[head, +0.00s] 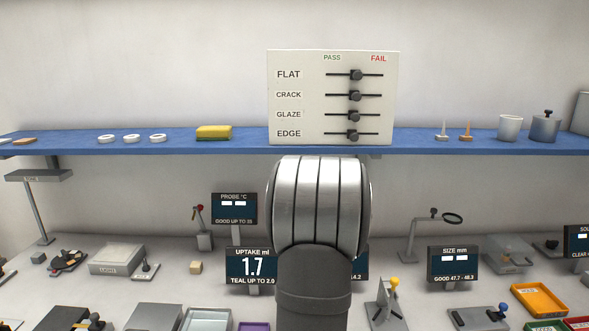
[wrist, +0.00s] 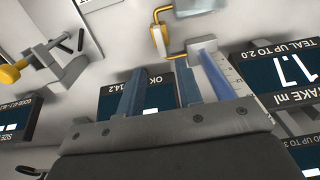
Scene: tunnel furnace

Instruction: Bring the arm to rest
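My arm rises from the bottom middle of the head view, its silver ribbed joint (head: 320,205) in front of the bench and below the blue shelf. My gripper is hidden behind it there. In the wrist view my gripper (wrist: 166,72) shows two blue-grey fingers set apart, with a dark display visible between them. I see nothing held between them. A grey block with yellow-orange parts (wrist: 160,38) lies beyond the fingertips; I cannot tell how far off it is.
The blue shelf (head: 190,147) carries a white slider panel (head: 310,115) and a yellow sponge (head: 213,132). The uptake display (head: 252,267) stands close left of my arm. A stand with a yellow knob (head: 388,300) is at its right. The air above the shelf's left part is free.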

